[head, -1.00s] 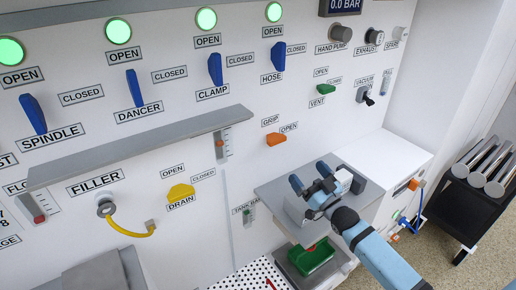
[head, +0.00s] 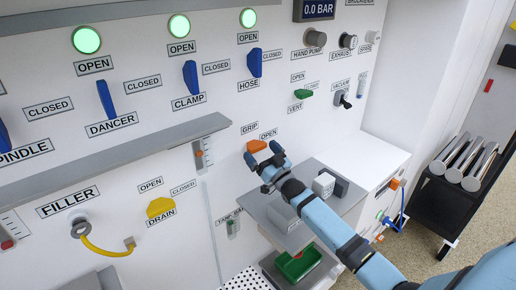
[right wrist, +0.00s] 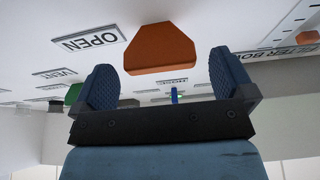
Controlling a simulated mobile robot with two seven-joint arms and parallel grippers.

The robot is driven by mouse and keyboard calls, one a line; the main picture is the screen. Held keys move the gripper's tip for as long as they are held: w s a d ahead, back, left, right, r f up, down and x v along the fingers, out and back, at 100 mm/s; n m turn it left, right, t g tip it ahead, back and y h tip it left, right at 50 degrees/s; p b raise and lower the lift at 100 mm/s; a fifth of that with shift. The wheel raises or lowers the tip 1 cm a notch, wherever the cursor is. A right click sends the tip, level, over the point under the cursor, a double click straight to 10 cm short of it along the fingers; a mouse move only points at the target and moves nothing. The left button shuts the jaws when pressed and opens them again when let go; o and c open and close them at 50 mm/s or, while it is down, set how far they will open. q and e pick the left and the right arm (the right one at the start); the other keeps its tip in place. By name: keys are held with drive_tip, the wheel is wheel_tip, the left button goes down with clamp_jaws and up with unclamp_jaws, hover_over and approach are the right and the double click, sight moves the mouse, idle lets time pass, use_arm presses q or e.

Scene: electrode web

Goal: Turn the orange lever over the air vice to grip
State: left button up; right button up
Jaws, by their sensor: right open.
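The orange lever (head: 257,146) is on the white panel below the GRIP (head: 250,128) and OPEN (head: 268,134) labels. My right gripper (head: 263,159) is open and empty, just below and in front of the lever. In the right wrist view the lever (right wrist: 160,48) stands between and beyond the two fingertips of my gripper (right wrist: 162,84), apart from them. The grey shelf (head: 318,223) below carries a light block (head: 323,184) and a dark block, probably the air vice; my right arm hides part of it. My left gripper is not in view.
A yellow drain lever (head: 160,207) and a filler hose (head: 105,250) are to the left. A green vent lever (head: 303,94) is up to the right. A grey ledge (head: 110,155) juts out at the left. A green bin (head: 298,265) stands below the shelf.

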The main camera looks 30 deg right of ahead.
sight(255, 146)
drive_tip(key=shift+x, duration=1.2)
drive_tip(key=c, duration=0.9)
